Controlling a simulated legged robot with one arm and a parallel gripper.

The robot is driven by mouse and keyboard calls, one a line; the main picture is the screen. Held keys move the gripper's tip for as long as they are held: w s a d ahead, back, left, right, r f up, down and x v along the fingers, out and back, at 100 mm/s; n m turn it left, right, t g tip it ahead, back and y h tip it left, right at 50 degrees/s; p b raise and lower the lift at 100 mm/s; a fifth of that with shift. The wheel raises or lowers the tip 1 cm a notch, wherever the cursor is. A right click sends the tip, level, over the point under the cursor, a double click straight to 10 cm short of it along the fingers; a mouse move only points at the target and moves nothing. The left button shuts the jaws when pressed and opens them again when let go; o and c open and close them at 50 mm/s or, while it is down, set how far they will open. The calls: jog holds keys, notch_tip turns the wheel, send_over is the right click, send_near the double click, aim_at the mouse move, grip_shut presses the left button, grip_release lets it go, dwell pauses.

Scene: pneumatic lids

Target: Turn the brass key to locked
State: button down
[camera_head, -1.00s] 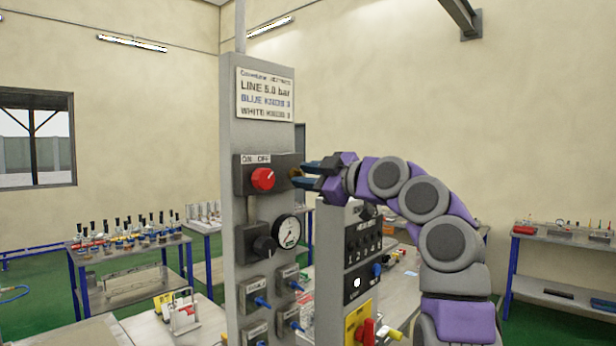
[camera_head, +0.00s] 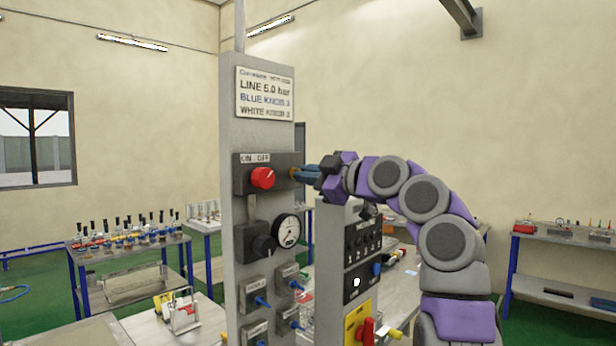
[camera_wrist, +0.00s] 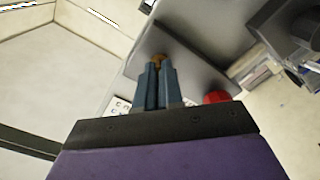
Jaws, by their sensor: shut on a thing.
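The brass key (camera_head: 294,173) sits on the right side of the dark ON/OFF box (camera_head: 283,162) on the grey panel post. In the wrist view the brass key (camera_wrist: 160,58) shows as a small brown-gold piece at the tips of the blue fingers. My gripper (camera_head: 302,173) reaches in from the right, its fingers closed together on the key; in the wrist view my gripper (camera_wrist: 157,68) points at the panel. The fingers cover part of the key, and its exact turn angle cannot be read. A red knob (camera_head: 262,178) is on the box's front, left of the key.
A second panel (camera_head: 335,250) with a red handle (camera_head: 368,331) stands below my arm. Benches with bottles (camera_head: 125,238) are behind at left.

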jog(key=shift+f, duration=0.1)
jog(key=shift+m+b, duration=0.45)
jog(key=shift+m, duration=3.35)
jog(key=m+p, duration=0.5)
jog(key=m, duration=0.5)
jog(key=shift+r, duration=0.2)
jog(key=shift+f+m, duration=0.15)
jog(key=shift+m, duration=0.15)
